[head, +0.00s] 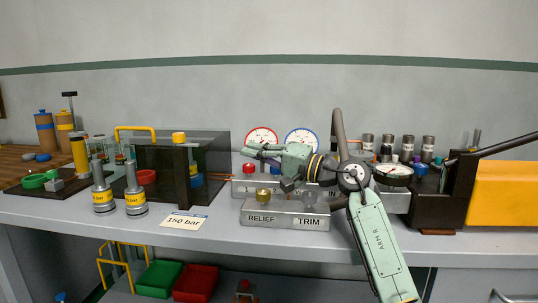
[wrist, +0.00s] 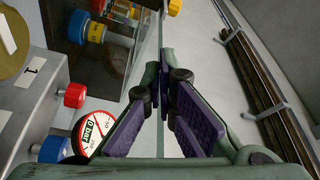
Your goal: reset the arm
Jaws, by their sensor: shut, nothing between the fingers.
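My gripper (head: 253,150) is shut and empty in the head view. It points left, above the grey valve panel and in front of the two round gauges. In the wrist view its purple-padded fingers (wrist: 164,78) come together at the tips with nothing between them. My arm folds from the lower right up over the bench and then left to the gripper. The fingers appear apart from the panel and gauges, though the exact gap cannot be told. Part of the panel is hidden behind my arm.
The RELIEF/TRIM block (head: 283,215) stands below my gripper. A red-rimmed gauge (head: 261,138) and a blue-rimmed gauge (head: 302,141) are behind it. A dark clear-sided box (head: 215,150) stands left. A 150 bar card (head: 184,221) lies at the front. A yellow block (head: 510,195) is right.

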